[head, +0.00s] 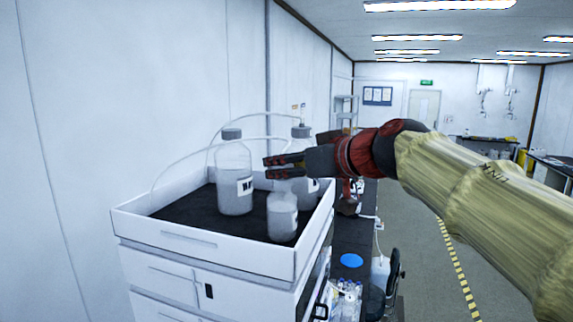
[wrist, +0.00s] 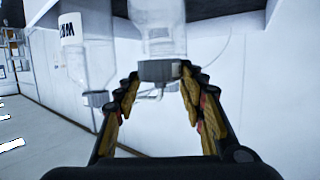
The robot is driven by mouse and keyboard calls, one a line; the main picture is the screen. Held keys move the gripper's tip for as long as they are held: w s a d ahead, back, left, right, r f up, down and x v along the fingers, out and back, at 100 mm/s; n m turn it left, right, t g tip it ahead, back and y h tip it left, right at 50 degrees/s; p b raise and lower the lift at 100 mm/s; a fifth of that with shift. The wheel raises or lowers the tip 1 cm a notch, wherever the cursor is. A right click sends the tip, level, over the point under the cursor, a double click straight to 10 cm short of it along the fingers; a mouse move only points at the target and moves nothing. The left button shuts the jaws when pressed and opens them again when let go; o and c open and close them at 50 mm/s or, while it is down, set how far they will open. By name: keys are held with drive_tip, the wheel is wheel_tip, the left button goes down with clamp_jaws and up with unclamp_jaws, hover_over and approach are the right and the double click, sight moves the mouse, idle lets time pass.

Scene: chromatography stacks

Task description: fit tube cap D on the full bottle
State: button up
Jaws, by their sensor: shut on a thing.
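My gripper (head: 268,167) reaches in from the right over the tray. In the wrist view its fingertips (wrist: 158,76) are closed about a grey cap (wrist: 158,71), which I take as tube cap D. A clear bottle (wrist: 155,40) is in line with this cap; I cannot tell whether the cap is seated on it. In the head view a short bottle (head: 282,218) stands below the fingers, its mouth partly hidden. A labelled bottle (head: 235,180) with a grey cap stands to its left. Another capped bottle (head: 302,132) stands behind my gripper. I cannot tell which is full.
The bottles stand in a white-rimmed tray (head: 190,238) with a dark floor on a white unit. Thin pale tubing (head: 178,162) arches over the tray. The wall is close on the left. A dark bench (head: 350,238) with a blue disc (head: 351,261) runs behind.

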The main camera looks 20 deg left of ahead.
drive_tip(key=shift+f, duration=0.2)
drive_tip(key=shift+f, duration=0.65)
drive_tip(key=shift+f+p, duration=0.3)
drive_tip(key=shift+f, duration=0.15)
drive_tip(key=o, duration=1.3)
drive_tip(key=shift+o, duration=0.3)
drive_tip(key=o, duration=0.3)
drive_tip(key=shift+r, duration=3.5)
